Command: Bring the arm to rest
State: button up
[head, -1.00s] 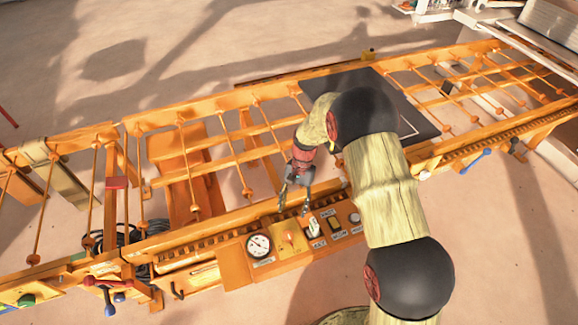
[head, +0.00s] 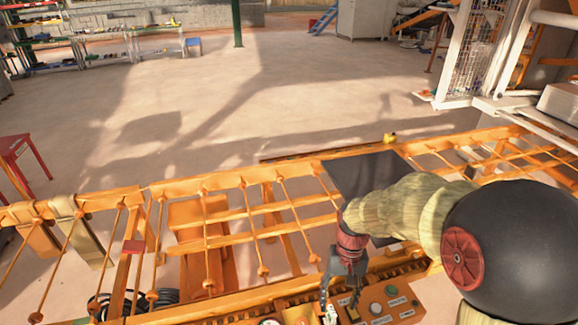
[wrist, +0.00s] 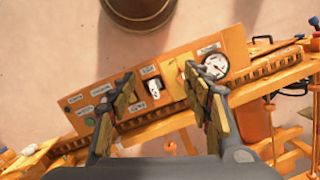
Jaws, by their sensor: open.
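My gripper (head: 341,291) hangs at the end of my bent arm, above the orange control panel at the front of the orange frame. It is open, with nothing between its fingers. In the wrist view my gripper (wrist: 163,97) has its two fingers spread apart over the control panel (wrist: 130,126). The panel carries a round gauge (wrist: 215,65), a white switch (wrist: 154,87) and a green button (wrist: 90,121). In the head view the lower part of the panel is cut off by the picture edge, and my arm covers the right side of the frame.
The orange frame (head: 232,243) with thin rods and beads runs across the view. A dark plate (head: 350,172) lies on it behind my arm. A red stool (head: 22,160) stands at the left. A white cage (head: 478,55) stands at the back right. The floor behind the frame is clear.

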jog(key=s+d+r+t, duration=0.2)
jog(key=s+r+t, duration=0.2)
jog(key=s+r, duration=0.3)
jog(key=s+d+r+t, duration=0.3)
jog(key=s+r, duration=0.4)
jog(key=r, duration=0.7)
jog(key=shift+d+r+n+t+h, duration=0.2)
jog(key=shift+d+n+t+h, duration=0.1)
jog(key=shift+t+h, duration=0.1)
